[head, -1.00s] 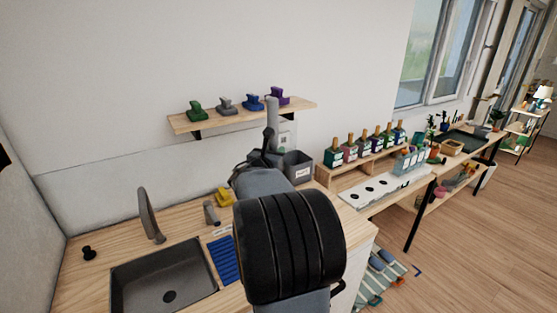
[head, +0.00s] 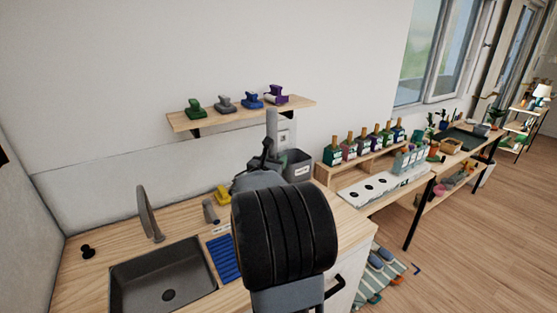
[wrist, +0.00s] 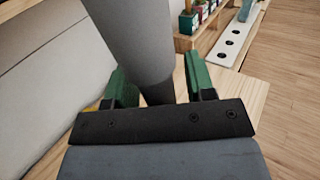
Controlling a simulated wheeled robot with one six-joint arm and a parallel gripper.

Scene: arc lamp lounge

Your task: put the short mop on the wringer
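A thick grey cylinder (head: 272,122) stands nearly upright behind my arm in the head view. It looks like a mop handle; its lower end is hidden. In the wrist view the grey cylinder (wrist: 138,35) runs down between the green fingers of my gripper (wrist: 160,88). The fingers are on either side of it, with a narrow gap showing on the right, so the gripper looks open around it. In the head view my gripper (head: 265,155) is partly hidden by my arm. I cannot pick out the wringer with certainty; a dark grey labelled bin (head: 298,166) stands just right of the gripper.
A sink (head: 165,280) with a tap (head: 149,213), a blue ribbed mat (head: 224,258) and a yellow object (head: 222,194) are on the counter. A wall shelf (head: 225,118) holds coloured objects above. Bottles (head: 365,142) stand on a rack to the right. Floor is free at far right.

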